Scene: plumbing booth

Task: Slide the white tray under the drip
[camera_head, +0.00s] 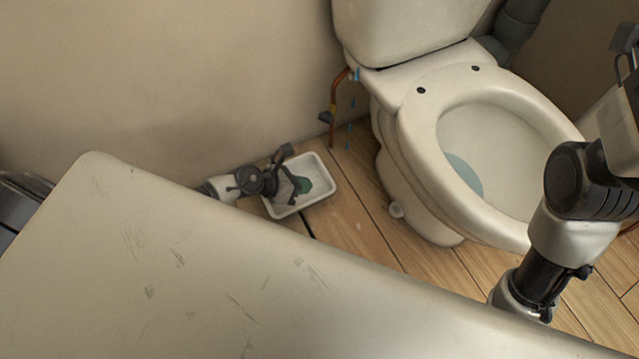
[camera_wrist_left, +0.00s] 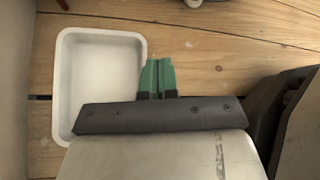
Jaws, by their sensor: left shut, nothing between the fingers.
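The white tray (camera_head: 321,171) lies on the wooden floor near the wall, left of the toilet. It is empty in the left wrist view (camera_wrist_left: 97,85). Blue drops (camera_head: 352,104) fall beside a copper pipe (camera_head: 335,108) at the toilet tank; their line is to the right of the tray and farther back. My left gripper (camera_head: 303,185) overlaps the tray in the head view. In the left wrist view its green fingertips (camera_wrist_left: 158,78) are together and empty, right beside the tray's rim. Whether they touch it I cannot tell. My right gripper is out of view.
The toilet (camera_head: 425,205) stands right of the tray, with a small cap (camera_head: 396,210) at its foot. Bare floor (camera_head: 350,190) lies between tray and toilet. The wall (camera_head: 200,90) is close behind the tray. A large pale worn surface (camera_head: 200,270) fills the foreground.

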